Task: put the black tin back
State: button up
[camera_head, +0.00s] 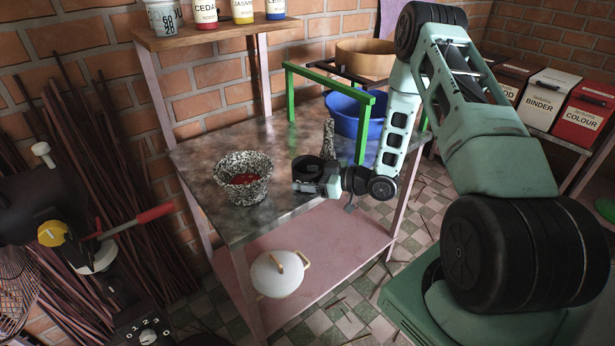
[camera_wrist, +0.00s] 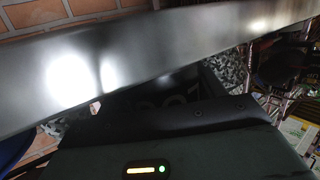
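I cannot tell whether the tin touches the tabletop.
A speckled pot (camera_head: 244,180) with red contents stands left on the table (camera_head: 215,215). A tall speckled piece (camera_head: 328,138) stands behind the tin. A green frame (camera_head: 362,130) and blue basin (camera_head: 345,112) are behind right. Labelled jars (camera_head: 243,10) stand on the shelf above.

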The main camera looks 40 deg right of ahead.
jog(key=o, duration=0.4)
jog(key=shift+o, duration=0.2)
jog(key=shift+r, duration=0.1)
jog(key=b+v, duration=0.1)
jog(key=v, duration=1.1)
jog(key=shift+s, duration=0.1)
